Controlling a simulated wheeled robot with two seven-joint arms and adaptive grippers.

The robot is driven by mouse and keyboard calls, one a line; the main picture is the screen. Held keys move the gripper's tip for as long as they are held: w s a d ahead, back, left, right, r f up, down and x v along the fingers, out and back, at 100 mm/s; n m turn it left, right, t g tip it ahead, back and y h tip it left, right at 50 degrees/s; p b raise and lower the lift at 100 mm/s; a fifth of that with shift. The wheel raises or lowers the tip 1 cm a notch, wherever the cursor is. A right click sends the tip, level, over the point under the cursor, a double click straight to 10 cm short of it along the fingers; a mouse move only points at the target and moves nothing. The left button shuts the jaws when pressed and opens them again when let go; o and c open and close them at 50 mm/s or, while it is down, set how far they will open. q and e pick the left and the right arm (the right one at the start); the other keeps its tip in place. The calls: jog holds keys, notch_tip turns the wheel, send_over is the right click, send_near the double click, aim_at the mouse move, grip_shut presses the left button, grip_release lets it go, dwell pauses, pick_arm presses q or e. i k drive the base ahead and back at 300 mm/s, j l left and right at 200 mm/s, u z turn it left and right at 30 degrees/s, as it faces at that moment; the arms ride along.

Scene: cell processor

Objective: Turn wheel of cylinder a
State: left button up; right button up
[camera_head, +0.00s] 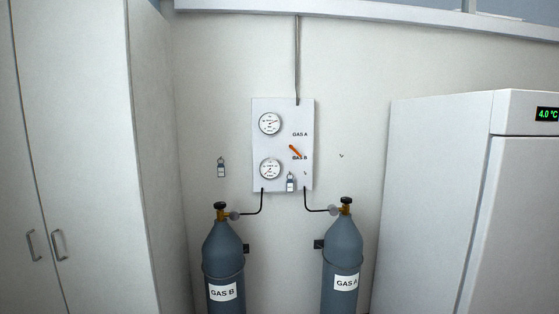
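Cylinder A (342,255) is a blue-grey gas cylinder with a white "GAS A" label, standing upright against the wall right of centre. Its wheel (346,200) is a dark knob on top of a brass valve. A similar cylinder labelled "GAS B" (223,255) stands to its left, with its own dark wheel (220,205). Neither of my grippers shows in this view, and nothing touches either wheel. The lower ends of both cylinders are cut off by the picture's edge.
A white wall panel (263,147) with two gauges and an orange lever (295,151) hangs above and between the cylinders. Thin pipes join it to both valves. A white cabinet (90,130) stands at left, a fridge (430,190) with a display at right.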

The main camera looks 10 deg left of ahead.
aim_at(346, 201)
jog(key=i, duration=1)
jog(key=u, duration=0.55)
